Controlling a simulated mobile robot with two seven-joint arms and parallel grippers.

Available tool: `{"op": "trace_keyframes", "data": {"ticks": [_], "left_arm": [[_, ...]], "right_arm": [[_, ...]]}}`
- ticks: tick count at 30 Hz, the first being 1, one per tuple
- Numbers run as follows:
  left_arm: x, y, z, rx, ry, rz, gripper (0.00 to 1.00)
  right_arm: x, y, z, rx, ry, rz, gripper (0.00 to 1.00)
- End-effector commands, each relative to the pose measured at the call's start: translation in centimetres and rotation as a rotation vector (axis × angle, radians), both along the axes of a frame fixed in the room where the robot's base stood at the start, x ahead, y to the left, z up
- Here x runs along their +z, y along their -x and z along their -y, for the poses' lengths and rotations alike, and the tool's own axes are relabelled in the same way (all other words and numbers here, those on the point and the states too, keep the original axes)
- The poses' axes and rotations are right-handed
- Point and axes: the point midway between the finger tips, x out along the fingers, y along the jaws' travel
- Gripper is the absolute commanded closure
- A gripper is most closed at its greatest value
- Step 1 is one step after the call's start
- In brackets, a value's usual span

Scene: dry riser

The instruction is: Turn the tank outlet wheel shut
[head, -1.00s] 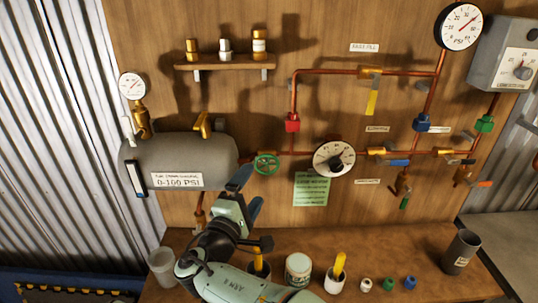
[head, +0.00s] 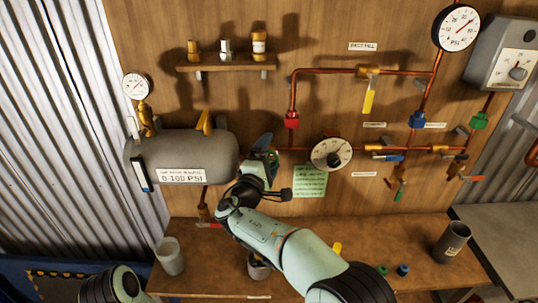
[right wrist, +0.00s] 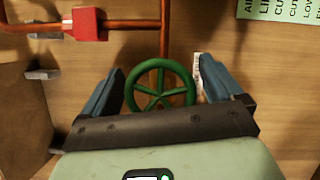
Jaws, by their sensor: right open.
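The green outlet wheel (right wrist: 160,98) shows in the right wrist view, with spokes and a copper pipe rising behind it. It stands between the two blue fingers of my right gripper (right wrist: 161,76), with a gap on each side. In the head view my right gripper (head: 268,152) is at the right end of the grey tank (head: 185,146) and covers nearly all of the wheel. The gripper is open and holds nothing. My left gripper is out of view.
A white-faced dial (head: 331,154) and a green notice (head: 310,182) are right of the gripper. A red fitting (head: 292,119) sits above it. Cups stand on the wooden bench (head: 210,272) below, including a clear cup (head: 170,257) and a dark cup (head: 452,242).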

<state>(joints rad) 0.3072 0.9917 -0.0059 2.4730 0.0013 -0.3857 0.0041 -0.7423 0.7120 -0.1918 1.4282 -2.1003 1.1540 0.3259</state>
Motion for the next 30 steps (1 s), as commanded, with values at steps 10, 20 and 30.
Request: {"op": "trace_keyframes", "data": {"ticks": [10,20,30], "left_arm": [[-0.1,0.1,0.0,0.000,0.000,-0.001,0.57],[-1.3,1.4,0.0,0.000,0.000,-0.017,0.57],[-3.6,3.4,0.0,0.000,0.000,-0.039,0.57]], "right_arm": [[0.0,0.0,0.0,0.000,-0.004,-0.001,0.59],[-0.2,0.1,0.1,-0.001,-0.123,0.001,0.59],[-0.4,0.1,0.0,0.001,-0.377,0.002,0.59]]}}
